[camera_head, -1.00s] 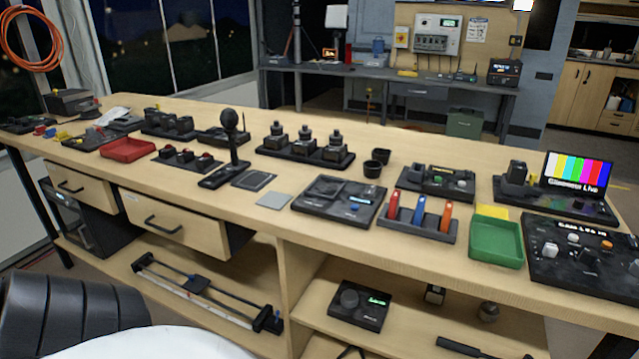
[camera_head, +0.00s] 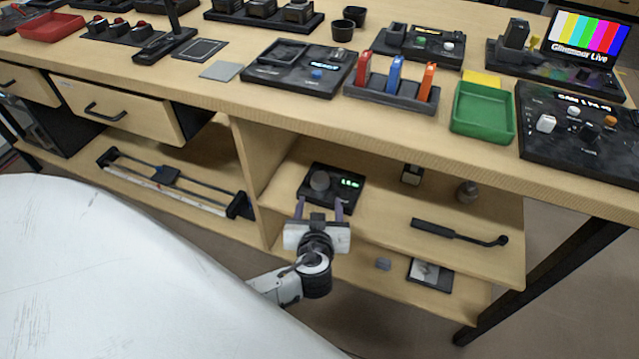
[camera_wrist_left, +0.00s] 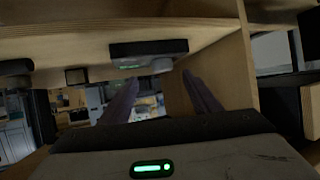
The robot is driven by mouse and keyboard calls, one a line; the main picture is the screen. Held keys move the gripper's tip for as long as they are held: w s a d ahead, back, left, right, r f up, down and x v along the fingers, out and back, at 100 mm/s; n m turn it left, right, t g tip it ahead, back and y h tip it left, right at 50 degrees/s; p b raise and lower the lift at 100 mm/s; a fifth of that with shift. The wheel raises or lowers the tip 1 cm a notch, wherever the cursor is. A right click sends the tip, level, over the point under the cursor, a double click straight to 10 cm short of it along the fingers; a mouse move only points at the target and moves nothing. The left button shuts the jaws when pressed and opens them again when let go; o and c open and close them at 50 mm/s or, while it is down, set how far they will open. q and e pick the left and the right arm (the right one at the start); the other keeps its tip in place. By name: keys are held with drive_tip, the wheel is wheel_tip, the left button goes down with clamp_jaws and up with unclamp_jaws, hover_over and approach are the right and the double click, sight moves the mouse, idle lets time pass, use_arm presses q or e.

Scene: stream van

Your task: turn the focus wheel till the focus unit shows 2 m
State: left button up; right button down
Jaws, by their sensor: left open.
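The focus unit (camera_head: 346,202) is a black box with a round grey focus wheel (camera_head: 320,181) and a green lit display (camera_head: 350,183). It lies on the upper shelf under the bench; the digits are too small to read surely. My left gripper (camera_head: 319,207) is open, in front of the unit, with its fingers pointing toward it. In the left wrist view the picture is upside down: the focus unit (camera_wrist_left: 149,50) shows beyond the spread left gripper fingers (camera_wrist_left: 161,78), with nothing between them. My right gripper is not in view.
The bench top (camera_head: 290,117) overhangs the shelf. A wooden divider (camera_head: 252,180) stands left of the unit. A black handle-like tool (camera_head: 458,233) and small items lie to its right. A lower shelf (camera_head: 455,297) holds a small dark box (camera_head: 430,274).

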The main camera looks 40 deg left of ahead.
sight(320, 183)
use_arm(q)
drive_tip(key=shift+w+a+r+n+y, duration=0.15)
drive_tip(key=shift+w+a+r, duration=0.05)
drive_tip(key=shift+w+a, duration=0.2)
drive_tip(key=shift+w+a+r+n+y, duration=0.15)
drive_tip(key=shift+w+a, duration=0.1)
drive_tip(key=shift+w, duration=0.15)
drive_tip(key=b+x, duration=0.1)
drive_tip(key=x, duration=0.7)
drive_tip(key=shift+w+f, duration=0.1)
drive_tip(key=shift+w+a+f, duration=0.2)
drive_tip(key=shift+w+a, duration=0.05)
drive_tip(key=shift+w, duration=0.1)
drive_tip(key=c, duration=1.1)
drive_tip(key=shift+o, duration=0.2)
drive_tip(key=shift+d+f+b, duration=0.15)
drive_tip(key=shift+f+b, duration=0.2)
drive_tip(key=shift+b, duration=0.55)
drive_tip(key=shift+s+r+m+t+h+b, duration=0.1)
drive_tip(key=shift+r+m+t+h+b, duration=0.05)
drive_tip(key=shift+m+t+h+b, duration=0.35)
drive_tip(key=shift+r, duration=0.2)
